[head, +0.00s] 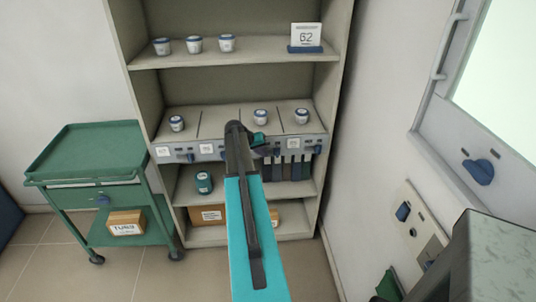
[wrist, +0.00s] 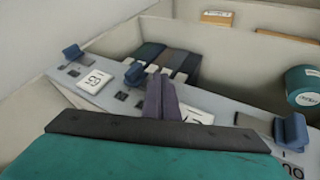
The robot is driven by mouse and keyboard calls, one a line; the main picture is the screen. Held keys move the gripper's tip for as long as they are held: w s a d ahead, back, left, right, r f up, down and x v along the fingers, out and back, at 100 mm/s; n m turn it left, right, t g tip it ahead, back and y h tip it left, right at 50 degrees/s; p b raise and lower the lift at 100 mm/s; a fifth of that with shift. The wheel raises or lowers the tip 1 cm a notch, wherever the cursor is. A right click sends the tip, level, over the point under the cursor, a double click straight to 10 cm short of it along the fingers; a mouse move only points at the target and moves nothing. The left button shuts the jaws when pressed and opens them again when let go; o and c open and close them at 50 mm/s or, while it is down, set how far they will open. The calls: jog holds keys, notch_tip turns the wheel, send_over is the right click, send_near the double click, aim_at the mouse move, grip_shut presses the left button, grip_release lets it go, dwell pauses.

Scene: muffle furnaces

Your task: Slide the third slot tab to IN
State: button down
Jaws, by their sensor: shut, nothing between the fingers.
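The slot tabs are blue blocks on the grey front strip (head: 180,153) of a shelf divided into slots. In the wrist view one tab (wrist: 135,73) stands just left of my gripper (wrist: 162,98), close to the fingertips; it appears to be the third slot's. A contact between them cannot be made out. Another tab (wrist: 72,52) stands at the far left and one (wrist: 290,130) at the right. My gripper is shut and empty, low over the strip. In the head view my arm hides part of the strip. IN or OUT markings are too small to read.
Small jars stand in slots, such as one jar (head: 176,123) at left and one (head: 302,116) at right. Below are dark binders (head: 292,168) and a teal jar (head: 203,183). A green cart (head: 85,150) stands left; a wall with controls (head: 405,212) is right.

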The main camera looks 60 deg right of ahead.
jog(key=b+v, duration=0.2)
jog(key=v, duration=0.8)
jog(key=shift+w+a, duration=0.15)
jog(key=shift+w, duration=0.05)
